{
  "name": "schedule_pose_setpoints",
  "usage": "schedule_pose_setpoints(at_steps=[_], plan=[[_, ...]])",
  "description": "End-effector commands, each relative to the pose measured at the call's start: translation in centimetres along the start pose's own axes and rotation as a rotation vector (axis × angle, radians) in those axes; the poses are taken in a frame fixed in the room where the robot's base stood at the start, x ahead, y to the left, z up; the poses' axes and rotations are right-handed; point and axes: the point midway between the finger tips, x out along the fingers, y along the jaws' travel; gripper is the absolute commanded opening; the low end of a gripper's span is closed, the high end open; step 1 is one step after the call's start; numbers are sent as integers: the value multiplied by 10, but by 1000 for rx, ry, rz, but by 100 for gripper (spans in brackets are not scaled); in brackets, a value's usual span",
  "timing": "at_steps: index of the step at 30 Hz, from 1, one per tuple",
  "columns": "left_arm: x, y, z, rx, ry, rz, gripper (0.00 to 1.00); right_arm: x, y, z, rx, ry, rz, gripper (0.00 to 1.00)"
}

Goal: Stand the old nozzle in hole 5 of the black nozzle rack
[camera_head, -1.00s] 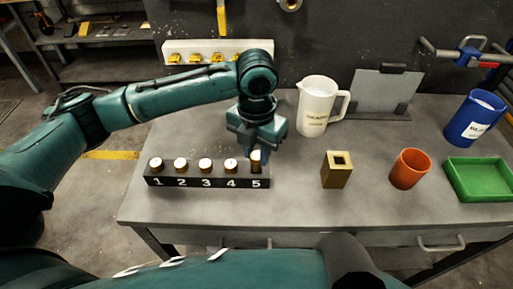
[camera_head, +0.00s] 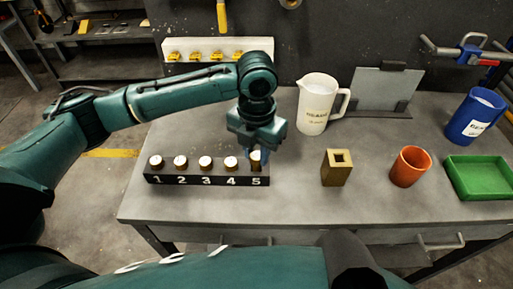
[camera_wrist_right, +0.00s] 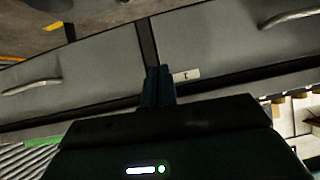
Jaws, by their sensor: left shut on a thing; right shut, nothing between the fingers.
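The black nozzle rack (camera_head: 205,181) stands at the left of the workbench, with numbers 1 to 5 on its front. Brass nozzles with pale tops stand in holes 1 to 4. A brass nozzle (camera_head: 256,164) is upright at hole 5, its top a little higher than the others. My left gripper (camera_head: 257,153) comes down over it from above and is shut on it. I cannot tell how deep its lower end sits. My right gripper (camera_wrist_right: 159,86) shows in the right wrist view, shut and empty, in front of the bench's drawers.
A square brass block (camera_head: 337,169), an orange cup (camera_head: 410,167) and a green tray (camera_head: 480,180) stand to the right. The bench between rack and brass block is clear.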

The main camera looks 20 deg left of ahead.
Motion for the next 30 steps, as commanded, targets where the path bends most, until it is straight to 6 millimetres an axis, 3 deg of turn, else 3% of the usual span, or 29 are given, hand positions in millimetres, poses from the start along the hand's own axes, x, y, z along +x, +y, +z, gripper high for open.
schedule_pose_setpoints(at_steps=[27, 28, 30], plan=[[23, 0, 0, 0, 0, 0, 6, 0, 0, 1, 1, -1, 0, 0], [23, 0, 0, 0, 0, 0, 28, 0, 0, 2, 1, -1, 0, 0], [23, 0, 0, 0, 0, 0, 34, 0, 0, 2, 1, -2, 0, 0]])
